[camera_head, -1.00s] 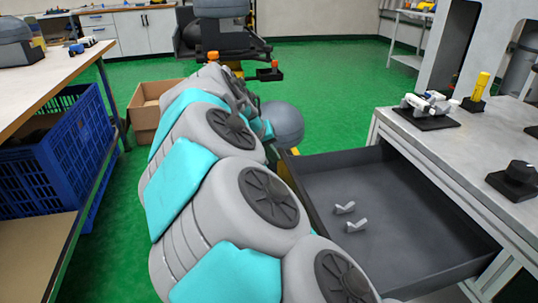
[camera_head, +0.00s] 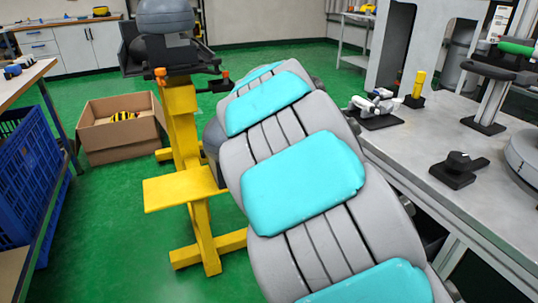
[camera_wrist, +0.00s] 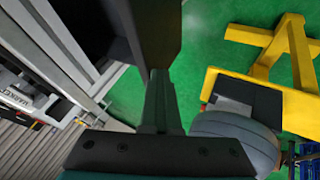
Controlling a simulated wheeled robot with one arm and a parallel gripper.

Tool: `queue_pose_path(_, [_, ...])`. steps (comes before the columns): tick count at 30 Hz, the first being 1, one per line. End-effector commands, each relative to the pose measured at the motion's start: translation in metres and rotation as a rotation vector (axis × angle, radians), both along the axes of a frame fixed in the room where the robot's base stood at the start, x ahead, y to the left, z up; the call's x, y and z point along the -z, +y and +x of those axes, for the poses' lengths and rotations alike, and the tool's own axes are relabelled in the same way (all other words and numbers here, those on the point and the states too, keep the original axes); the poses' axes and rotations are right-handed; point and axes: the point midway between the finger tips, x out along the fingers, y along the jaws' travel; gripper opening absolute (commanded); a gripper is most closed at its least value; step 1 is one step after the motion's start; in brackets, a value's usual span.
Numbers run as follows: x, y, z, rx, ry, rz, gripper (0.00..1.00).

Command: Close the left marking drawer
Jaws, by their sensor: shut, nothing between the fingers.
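The left marking drawer is almost wholly hidden behind my arm in the head view. Only a dark strip (camera_head: 430,235) shows between my arm and the grey bench (camera_head: 440,150), so I cannot tell how far out it stands. In the wrist view my gripper (camera_wrist: 160,82) is shut and empty. A dark grey slab (camera_wrist: 150,30) stands at its tip, and another dark panel (camera_wrist: 85,22) is at upper left by the bench frame. These look like parts of the drawer, but I cannot tell whether the gripper touches them.
A yellow stand (camera_head: 205,240) is close left of my arm; its foot also shows in the wrist view (camera_wrist: 262,95). A cardboard box (camera_head: 120,140) is on the green floor, with a blue crate (camera_head: 28,175) at far left. A black fixture (camera_head: 458,170) is on the bench.

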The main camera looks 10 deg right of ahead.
Motion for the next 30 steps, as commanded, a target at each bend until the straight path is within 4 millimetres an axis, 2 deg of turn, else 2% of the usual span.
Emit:
queue_pose_path(1, [-0.001, -0.014, 0.003, 0.005, 0.002, 0.004, 0.00])
queue_pose_path(6, [-0.001, -0.047, 0.013, 0.003, 0.002, 0.002, 0.00])
queue_pose_path(12, [-0.001, -0.068, 0.020, 0.001, 0.000, 0.002, 0.00])
queue_pose_path(30, [-0.001, -0.073, 0.022, 0.000, -0.001, 0.000, 0.00])
